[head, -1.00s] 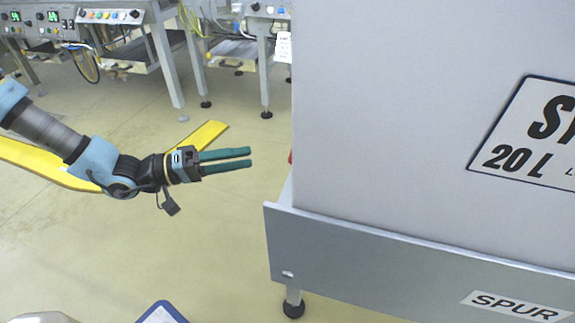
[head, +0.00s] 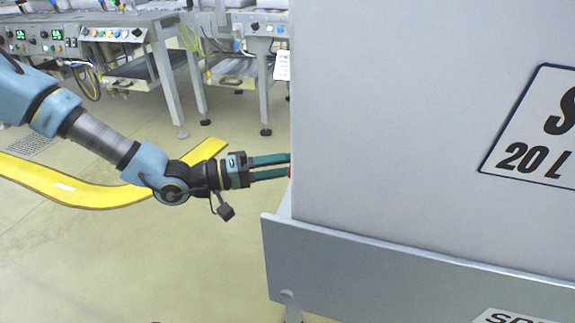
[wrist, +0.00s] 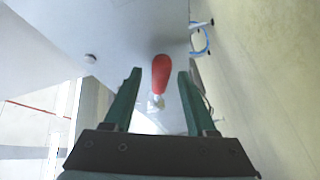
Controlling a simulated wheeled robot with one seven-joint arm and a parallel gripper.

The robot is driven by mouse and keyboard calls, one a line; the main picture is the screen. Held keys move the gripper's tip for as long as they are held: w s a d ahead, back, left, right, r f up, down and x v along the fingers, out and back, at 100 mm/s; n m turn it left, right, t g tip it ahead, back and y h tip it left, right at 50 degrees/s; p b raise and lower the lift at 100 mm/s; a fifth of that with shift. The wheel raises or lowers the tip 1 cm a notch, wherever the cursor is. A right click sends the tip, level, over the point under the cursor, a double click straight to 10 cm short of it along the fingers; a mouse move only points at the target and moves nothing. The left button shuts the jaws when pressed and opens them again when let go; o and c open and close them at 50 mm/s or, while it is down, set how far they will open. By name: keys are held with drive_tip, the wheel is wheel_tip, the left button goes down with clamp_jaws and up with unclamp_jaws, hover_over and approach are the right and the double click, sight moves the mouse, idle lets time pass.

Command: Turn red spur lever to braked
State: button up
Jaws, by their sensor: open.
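The red spur lever (wrist: 161,72) shows in the wrist view as a red handle on a pale stem, standing out from the grey surface. It lies between the two green fingers of my gripper (wrist: 157,82), which are apart, with a gap on each side of it. In the head view my gripper (head: 290,166) reaches the left edge of the large grey box (head: 400,110).
A grey panel labelled SPUR (head: 400,265) runs below the box. A yellow curved strip (head: 100,196) lies behind my arm. Machine benches (head: 150,40) stand at the back. The floor at lower left is clear.

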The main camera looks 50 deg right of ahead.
drive_tip(key=shift+c, duration=0.2)
clamp_jaws()
idle(1.1)
